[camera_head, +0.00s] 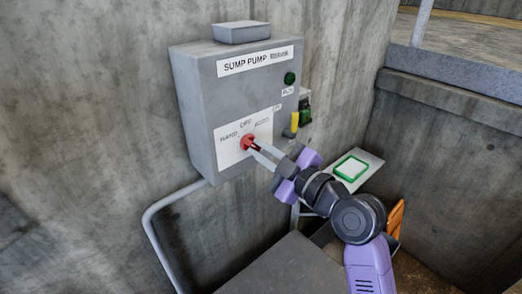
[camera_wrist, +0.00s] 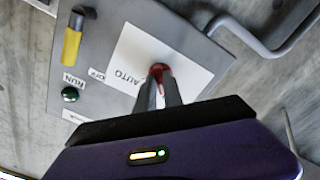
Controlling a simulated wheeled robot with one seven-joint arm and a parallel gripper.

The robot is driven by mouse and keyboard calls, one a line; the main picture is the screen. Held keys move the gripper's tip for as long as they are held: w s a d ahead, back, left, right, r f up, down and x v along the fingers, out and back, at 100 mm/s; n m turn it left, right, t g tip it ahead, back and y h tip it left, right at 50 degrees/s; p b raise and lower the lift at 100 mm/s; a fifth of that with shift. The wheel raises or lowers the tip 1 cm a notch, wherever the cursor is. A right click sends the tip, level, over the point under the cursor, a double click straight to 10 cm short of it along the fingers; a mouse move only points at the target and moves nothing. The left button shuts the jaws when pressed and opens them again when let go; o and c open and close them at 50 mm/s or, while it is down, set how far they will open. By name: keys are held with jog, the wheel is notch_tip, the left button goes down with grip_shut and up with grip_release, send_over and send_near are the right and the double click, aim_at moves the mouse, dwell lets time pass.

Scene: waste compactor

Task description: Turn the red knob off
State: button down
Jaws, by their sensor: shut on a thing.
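The red knob (camera_head: 247,142) sits on a white label plate (camera_head: 232,149) on the front of a grey sump pump box (camera_head: 200,110). The plate reads HAND, OFF and a third word that is hard to read in the head view; in the wrist view it reads AUTO. My gripper (camera_head: 256,149) reaches the knob from the lower right, with its fingers shut on it. In the wrist view the red knob (camera_wrist: 159,72) shows between the fingertips (camera_wrist: 160,88), which hide part of it. I cannot tell exactly which word the knob points to.
A green button (camera_head: 290,78) is on the box's upper right. A yellow-handled part (camera_head: 295,120) sticks out at its right side, close to my gripper. A conduit (camera_head: 160,215) runs from the box's underside. A green-framed white panel (camera_head: 350,168) lies behind my arm.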

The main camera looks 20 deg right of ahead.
jog(key=m, duration=0.4)
jog(key=shift+a+m+p, duration=0.1)
jog(key=shift+m+p, duration=0.3)
jog(key=shift+m, duration=1.8)
jog(key=c, duration=1.5)
grip_release()
jog(key=shift+o, duration=0.2)
